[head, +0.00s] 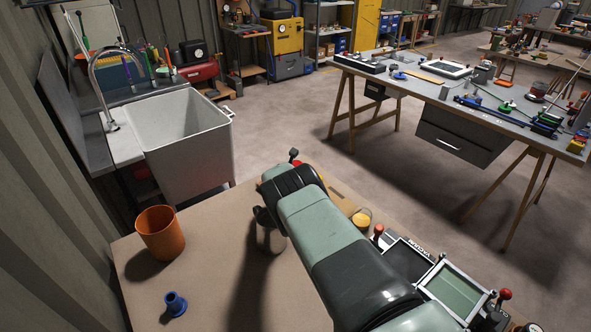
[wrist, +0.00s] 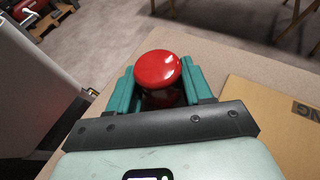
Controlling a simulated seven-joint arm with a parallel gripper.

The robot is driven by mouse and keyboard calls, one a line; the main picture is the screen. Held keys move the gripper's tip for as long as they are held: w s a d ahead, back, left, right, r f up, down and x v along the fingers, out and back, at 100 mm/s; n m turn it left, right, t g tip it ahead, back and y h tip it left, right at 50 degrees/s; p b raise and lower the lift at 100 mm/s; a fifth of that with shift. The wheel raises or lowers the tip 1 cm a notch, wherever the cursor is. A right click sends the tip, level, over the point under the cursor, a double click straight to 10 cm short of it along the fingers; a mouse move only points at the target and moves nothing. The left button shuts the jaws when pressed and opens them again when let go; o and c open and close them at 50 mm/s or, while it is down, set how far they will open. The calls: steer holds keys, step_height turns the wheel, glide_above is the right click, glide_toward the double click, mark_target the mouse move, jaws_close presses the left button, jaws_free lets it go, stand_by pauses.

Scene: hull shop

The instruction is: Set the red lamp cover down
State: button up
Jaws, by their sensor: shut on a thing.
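The red lamp cover (wrist: 158,69) is a glossy, rounded red dome in the wrist view. My gripper (wrist: 158,92) has its teal fingers on either side of it and is shut on it. In the head view only a small bit of red (head: 297,164) shows past my wrist, and my fingers are hidden behind the arm. The cover is over or near the table's far edge; I cannot tell whether it touches the surface.
The brown table (head: 215,225) holds an orange cup (head: 160,233), a small blue piece (head: 175,304), a dark metal container (head: 269,236) by my arm and a yellow-filled glass (head: 362,218). Framed panels (head: 450,290) lie at right. The table's front left is mostly clear. A sink (head: 185,140) stands beyond.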

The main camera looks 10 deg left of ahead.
steer(key=shift+f, duration=0.1)
steer(key=o, duration=1.1)
steer(key=shift+r, duration=0.2)
steer(key=shift+s+a+r, duration=0.15)
steer(key=shift+s+a, duration=0.1)
steer(key=shift+s, duration=0.3)
steer(key=shift+v, duration=0.95)
step_height(320, 180, up, 7)
steer(key=shift+d, duration=0.2)
